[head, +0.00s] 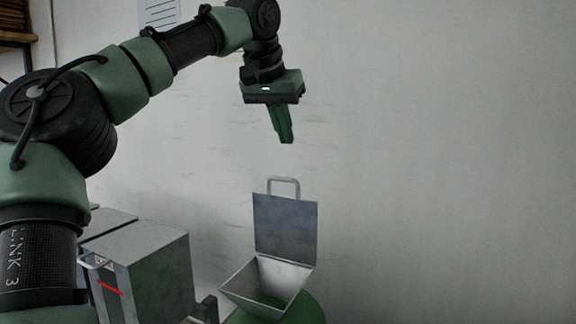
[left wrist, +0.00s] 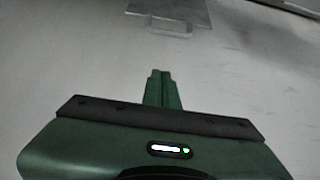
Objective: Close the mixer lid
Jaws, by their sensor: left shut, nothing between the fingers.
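The mixer lid (head: 285,229) is a grey metal plate with a loop handle (head: 284,182) on its top edge. It stands open, nearly upright, at the back of the mixer's square metal hopper (head: 268,281). My left gripper (head: 287,140) is green, points down and is shut and empty. In the head view it appears above the lid handle, apart from it. In the left wrist view, the shut fingers (left wrist: 160,73) are in the middle, and the lid (left wrist: 170,10) with its handle (left wrist: 168,29) shows at the top edge. My right gripper is not in view.
A grey metal box (head: 150,265) with a red mark stands left of the hopper. A green rounded body (head: 305,312) sits under the hopper. A plain wall (head: 450,150) is behind, and the area right of the mixer looks clear.

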